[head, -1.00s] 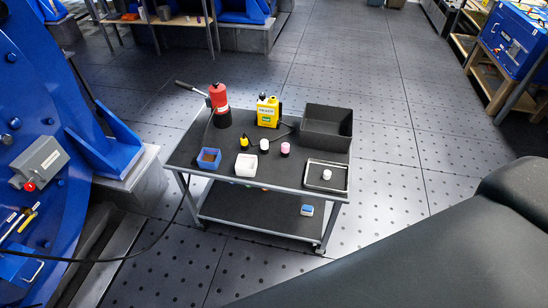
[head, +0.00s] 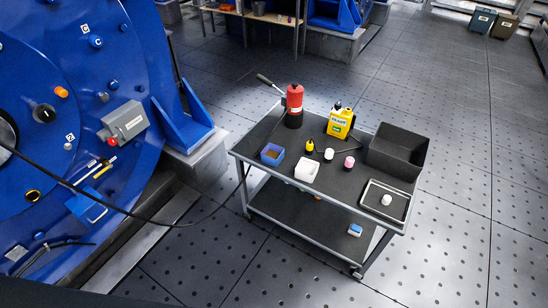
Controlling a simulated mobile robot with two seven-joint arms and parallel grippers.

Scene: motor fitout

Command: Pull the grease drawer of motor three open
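A large round blue motor housing (head: 135,60) fills the left of the head view. No motor number can be read on it. Low on its face is a small blue box-like front (head: 78,203) with a pale bar handle (head: 98,215), which looks like a drawer. It appears shut, but it is small and I cannot be sure. A grey box with a red knob (head: 126,122) is mounted above it. Neither of my grippers is in view.
A dark cable (head: 150,215) crosses in front of the motor. A cart (head: 290,205) to its right carries a red jack (head: 294,105), a yellow bottle (head: 340,122), a black bin (head: 398,150) and small containers. Perforated floor (head: 215,255) lies open between motor and cart.

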